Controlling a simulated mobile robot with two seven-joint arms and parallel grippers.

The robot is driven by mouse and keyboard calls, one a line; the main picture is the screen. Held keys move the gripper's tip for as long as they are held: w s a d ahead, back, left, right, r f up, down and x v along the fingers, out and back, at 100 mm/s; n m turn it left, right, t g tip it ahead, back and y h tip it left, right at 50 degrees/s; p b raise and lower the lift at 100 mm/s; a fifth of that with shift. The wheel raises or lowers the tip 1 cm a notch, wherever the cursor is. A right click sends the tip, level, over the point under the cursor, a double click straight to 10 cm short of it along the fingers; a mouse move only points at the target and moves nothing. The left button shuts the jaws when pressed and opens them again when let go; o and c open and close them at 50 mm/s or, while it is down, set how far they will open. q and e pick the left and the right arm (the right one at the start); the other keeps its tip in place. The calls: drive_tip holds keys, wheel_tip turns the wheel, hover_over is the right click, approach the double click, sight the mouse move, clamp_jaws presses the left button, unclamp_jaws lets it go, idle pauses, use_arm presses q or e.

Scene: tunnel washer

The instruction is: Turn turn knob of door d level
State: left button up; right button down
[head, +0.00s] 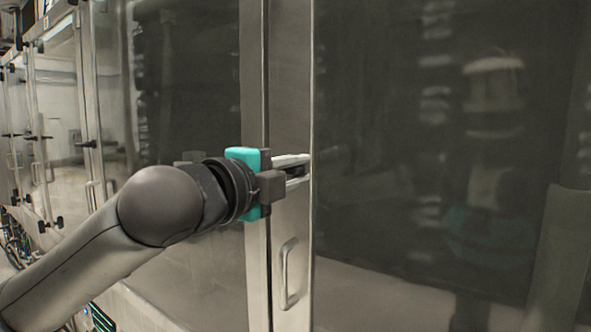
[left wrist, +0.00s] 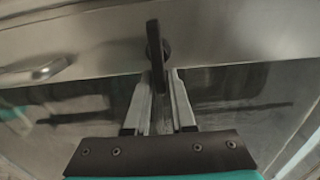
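The dark turn knob (left wrist: 155,45) sits on a metal door frame strip in the left wrist view, its bar nearly upright in that picture. My left gripper (head: 308,167) reaches to the metal frame between two glass doors in the head view. In the left wrist view the fingertips (left wrist: 161,80) are at the lower end of the knob's bar, one on each side. The fingers are a little apart; whether they press on the bar is not clear. In the head view the gripper hides the knob. My right gripper is not in view.
A metal pull handle (head: 287,273) is on the frame below the gripper. Large dark glass (head: 400,120) fills the right side, with reflections. More doors with dark knobs (head: 85,144) and handles run away to the left.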

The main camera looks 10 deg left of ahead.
use_arm(q)
drive_tip(key=o, duration=0.3)
drive_tip(key=b+v, duration=0.1)
drive_tip(key=v, duration=0.6)
drive_tip(key=b, duration=0.7)
approach(290, 173)
drive_tip(key=shift+v, duration=1.95)
drive_tip(key=shift+d+r, duration=0.1)
